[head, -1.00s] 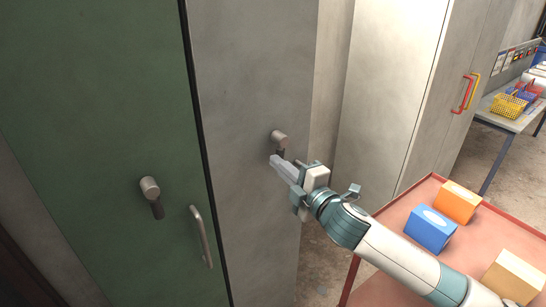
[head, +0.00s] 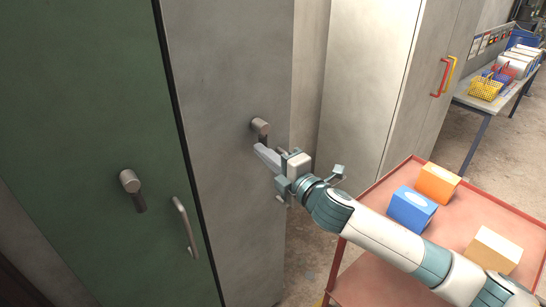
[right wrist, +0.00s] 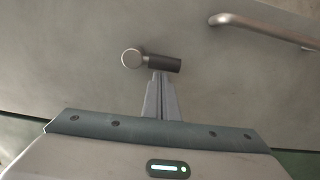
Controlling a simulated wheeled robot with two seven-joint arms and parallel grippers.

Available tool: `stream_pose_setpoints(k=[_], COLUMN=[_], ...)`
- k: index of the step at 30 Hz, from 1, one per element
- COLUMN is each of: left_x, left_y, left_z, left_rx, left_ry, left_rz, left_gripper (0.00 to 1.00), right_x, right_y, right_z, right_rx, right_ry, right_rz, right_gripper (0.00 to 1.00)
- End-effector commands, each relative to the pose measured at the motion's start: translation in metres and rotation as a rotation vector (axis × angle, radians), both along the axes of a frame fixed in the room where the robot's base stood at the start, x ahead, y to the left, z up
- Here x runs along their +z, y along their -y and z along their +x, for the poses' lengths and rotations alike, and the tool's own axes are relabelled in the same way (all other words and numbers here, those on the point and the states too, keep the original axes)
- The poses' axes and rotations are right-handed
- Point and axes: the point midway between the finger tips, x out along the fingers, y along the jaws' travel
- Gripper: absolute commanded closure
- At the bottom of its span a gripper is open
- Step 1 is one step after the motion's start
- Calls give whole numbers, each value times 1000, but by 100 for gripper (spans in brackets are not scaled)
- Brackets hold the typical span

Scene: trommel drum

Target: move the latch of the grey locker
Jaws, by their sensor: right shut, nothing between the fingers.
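The grey locker (head: 225,75) stands in the middle-left of the head view. Its latch (head: 260,127) is a round metal knob with a short dark lever. In the right wrist view the latch (right wrist: 150,61) shows its pale round end at left and the dark lever reaching right. My right gripper (head: 259,150) is shut and empty, its fingertips at the lever, just below the knob. In the wrist view the fingertips (right wrist: 160,77) lie just under the lever's right part; whether they touch it I cannot tell. My left gripper is not in view.
A green locker (head: 85,100) with its own latch (head: 131,184) and bar handle (head: 185,226) adjoins at left. A red cart (head: 465,225) with blue, orange and tan boxes stands at right, beneath my arm. Another grey cabinet (head: 365,85) stands behind.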

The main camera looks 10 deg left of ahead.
Motion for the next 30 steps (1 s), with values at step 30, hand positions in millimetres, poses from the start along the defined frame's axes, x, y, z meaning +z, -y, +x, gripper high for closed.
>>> stream_pose_setpoints(k=[30], left_x=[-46], left_y=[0], left_z=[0], left_rx=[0], left_ry=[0], left_rz=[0], left_gripper=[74], right_x=[-3], right_y=[116], right_z=[-100], right_rx=[0], right_ry=[1], right_rz=[-1], right_gripper=[100])
